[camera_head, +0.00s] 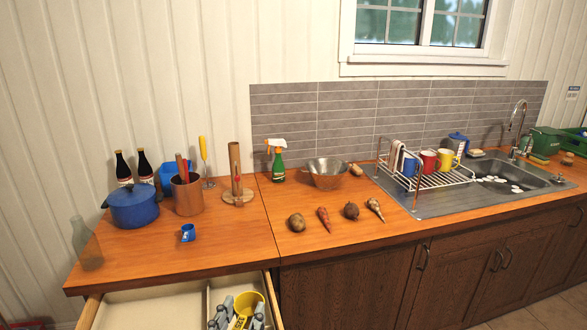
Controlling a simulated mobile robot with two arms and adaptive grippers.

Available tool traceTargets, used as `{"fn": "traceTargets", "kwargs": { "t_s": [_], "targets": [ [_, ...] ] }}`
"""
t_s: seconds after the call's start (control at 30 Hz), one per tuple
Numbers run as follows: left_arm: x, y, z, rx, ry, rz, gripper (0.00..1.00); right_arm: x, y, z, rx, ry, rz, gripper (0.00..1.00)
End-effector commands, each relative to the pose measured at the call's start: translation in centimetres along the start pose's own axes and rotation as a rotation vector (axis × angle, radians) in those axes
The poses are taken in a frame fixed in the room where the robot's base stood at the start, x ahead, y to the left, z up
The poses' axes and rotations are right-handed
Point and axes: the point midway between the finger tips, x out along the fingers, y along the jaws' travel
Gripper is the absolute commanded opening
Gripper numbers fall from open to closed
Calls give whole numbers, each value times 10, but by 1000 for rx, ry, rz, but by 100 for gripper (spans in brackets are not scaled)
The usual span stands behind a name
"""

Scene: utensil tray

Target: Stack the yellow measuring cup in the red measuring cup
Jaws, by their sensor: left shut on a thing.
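The yellow measuring cup (249,301) is in the open drawer at the bottom of the head view, its round bowl facing up. My left gripper (240,312) is at the cup, with grey finger parts on both sides of it. It is shut on the yellow cup, though the exact contact is hard to see. I cannot make out the red measuring cup; the lower part of the drawer is cut off by the picture edge. My right gripper is not in view.
The open drawer (150,308) has a divider and a bare left compartment. On the counter above stand a small blue cup (187,234), a blue pot (133,207), a copper utensil holder (187,196) and several vegetables.

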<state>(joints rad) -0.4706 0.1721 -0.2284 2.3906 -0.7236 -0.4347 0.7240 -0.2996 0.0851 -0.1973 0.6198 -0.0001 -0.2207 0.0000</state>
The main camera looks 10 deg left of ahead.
Motion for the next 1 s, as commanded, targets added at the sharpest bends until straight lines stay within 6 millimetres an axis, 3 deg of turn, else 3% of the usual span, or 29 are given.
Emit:
{"fn": "traceTargets", "kwargs": {
  "t_s": [0.23, 0.37, 0.47, 0.7, 0.9, 1.0],
  "targets": [
    [4, -3, 1, 2, 1, -6, 24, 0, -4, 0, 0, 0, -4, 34],
    [25, -24, 10, 3, 2, -47, 24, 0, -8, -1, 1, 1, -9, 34],
    [54, -56, 20, 3, 3, -108, 24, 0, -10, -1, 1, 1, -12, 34],
    [125, -166, 35, -1, 3, -305, 24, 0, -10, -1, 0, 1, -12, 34],
    [161, -251, 40, -3, 1, -452, 24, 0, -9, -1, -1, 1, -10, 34],
    [170, -278, 42, -2, 1, -498, 24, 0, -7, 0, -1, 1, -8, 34]
  ]
}}
